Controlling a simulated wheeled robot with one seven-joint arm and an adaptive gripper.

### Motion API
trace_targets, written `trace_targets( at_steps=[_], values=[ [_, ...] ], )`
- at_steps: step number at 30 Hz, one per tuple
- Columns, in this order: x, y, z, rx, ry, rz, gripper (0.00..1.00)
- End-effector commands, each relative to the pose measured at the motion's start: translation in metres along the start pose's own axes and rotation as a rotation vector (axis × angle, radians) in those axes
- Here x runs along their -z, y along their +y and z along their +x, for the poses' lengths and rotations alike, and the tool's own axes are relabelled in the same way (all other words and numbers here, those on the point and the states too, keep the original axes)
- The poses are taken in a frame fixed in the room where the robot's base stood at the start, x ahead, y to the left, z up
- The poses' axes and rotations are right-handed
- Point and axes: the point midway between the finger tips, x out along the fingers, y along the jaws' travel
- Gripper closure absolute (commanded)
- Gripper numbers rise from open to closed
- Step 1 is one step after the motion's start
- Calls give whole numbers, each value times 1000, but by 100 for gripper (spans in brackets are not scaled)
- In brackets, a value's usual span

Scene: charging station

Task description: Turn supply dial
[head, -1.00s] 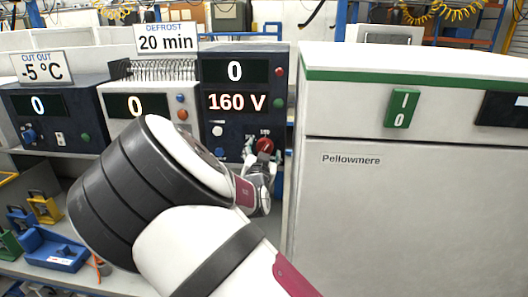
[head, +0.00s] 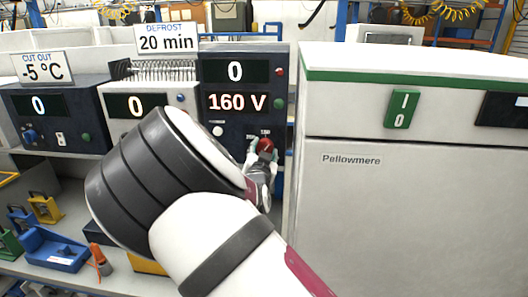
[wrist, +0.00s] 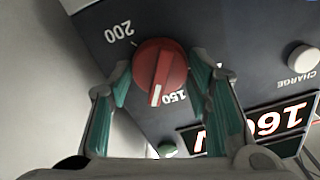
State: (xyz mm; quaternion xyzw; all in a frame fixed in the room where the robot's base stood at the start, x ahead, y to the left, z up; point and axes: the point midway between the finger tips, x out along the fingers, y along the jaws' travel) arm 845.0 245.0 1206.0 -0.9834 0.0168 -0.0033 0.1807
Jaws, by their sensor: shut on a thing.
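The red supply dial (head: 265,145) sits low on the front of the dark supply unit (head: 211,148). The unit's displays read 0 and 160 V (head: 237,102). In the wrist view the dial (wrist: 160,64) fills the space between the teal fingers of my gripper (wrist: 163,75), which is shut on it from both sides. Its white pointer mark lies close to the 150 label, and a 200 label stands on the other side. The 160 V display (wrist: 268,122) shows inverted and partly cut off. In the head view my gripper (head: 262,160) is partly hidden by my arm.
A white CHARGE button (wrist: 303,58) is beside the dial. A grey Pellowmere cabinet (head: 400,210) with a green 1/0 switch (head: 401,108) stands close on the right. Other units with 0 displays (head: 135,106) stand left. A blue tray (head: 55,249) and padlocks lie on the shelf below.

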Motion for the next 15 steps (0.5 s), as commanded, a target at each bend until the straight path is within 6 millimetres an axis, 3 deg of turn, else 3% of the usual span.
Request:
trace_targets(
  at_steps=[15],
  values=[
    [1,1,1,-2,1,335,82]
  ],
)
